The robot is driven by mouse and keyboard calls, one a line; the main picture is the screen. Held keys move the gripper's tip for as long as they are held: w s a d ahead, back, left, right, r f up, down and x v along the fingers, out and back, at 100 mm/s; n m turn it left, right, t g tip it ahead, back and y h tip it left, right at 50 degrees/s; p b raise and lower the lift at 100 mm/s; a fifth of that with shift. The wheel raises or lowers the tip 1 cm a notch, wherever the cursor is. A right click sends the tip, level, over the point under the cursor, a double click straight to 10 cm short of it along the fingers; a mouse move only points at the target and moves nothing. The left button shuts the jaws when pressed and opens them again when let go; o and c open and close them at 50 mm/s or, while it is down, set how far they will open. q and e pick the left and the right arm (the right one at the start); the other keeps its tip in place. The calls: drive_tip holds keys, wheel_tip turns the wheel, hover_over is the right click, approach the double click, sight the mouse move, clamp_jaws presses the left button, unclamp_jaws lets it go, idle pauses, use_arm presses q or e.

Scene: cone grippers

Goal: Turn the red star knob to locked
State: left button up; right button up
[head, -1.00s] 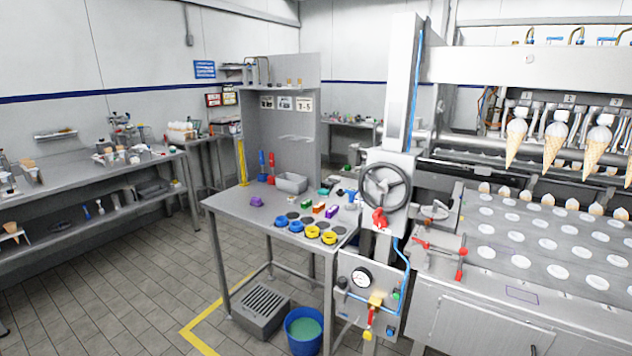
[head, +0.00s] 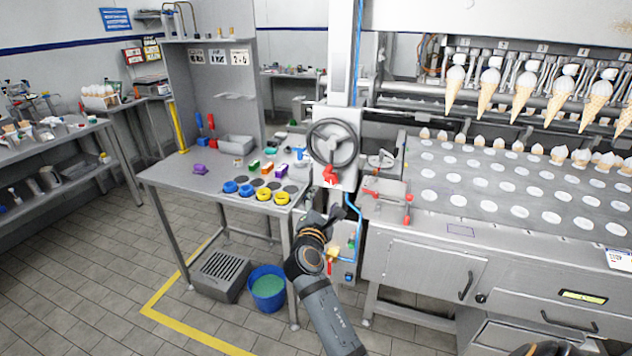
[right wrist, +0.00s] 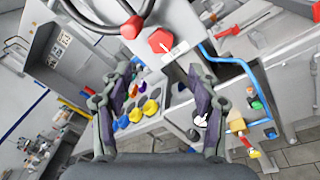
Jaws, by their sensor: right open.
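The red star knob (head: 330,177) sits on the front of the grey machine column, just below the handwheel. In the right wrist view the red knob (right wrist: 160,40) shows face-on near the top middle, with a small pale label beside it. My right gripper (head: 330,218) is below the knob in the head view. In the right wrist view its two fingers (right wrist: 163,72) are spread apart with nothing between them, and the knob lies beyond the fingertips, not touched. The label's marking is too small to read.
A dark handwheel (head: 333,143) is close above the knob. A blue hose and a yellow-and-red valve (right wrist: 240,128) are at the lower right of the column. A steel table (head: 165,172) with colored parts stands left; a blue bucket (head: 268,286) stands below it.

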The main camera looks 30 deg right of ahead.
sight(331, 180)
drive_tip(key=p+x, duration=0.2)
drive_tip(key=x, duration=0.8)
drive_tip(key=shift+w+d, duration=0.1)
drive_tip(key=shift+d, duration=0.15)
drive_tip(key=c, duration=1.1)
drive_tip(key=shift+f+b, duration=0.25)
drive_tip(key=shift+b, duration=0.3)
drive_tip(key=shift+c, duration=0.3)
drive_tip(key=shift+r+m, duration=0.15)
drive_tip(key=shift+m, duration=0.15)
drive_tip(key=o, duration=1.2)
drive_tip(key=shift+c, duration=0.2)
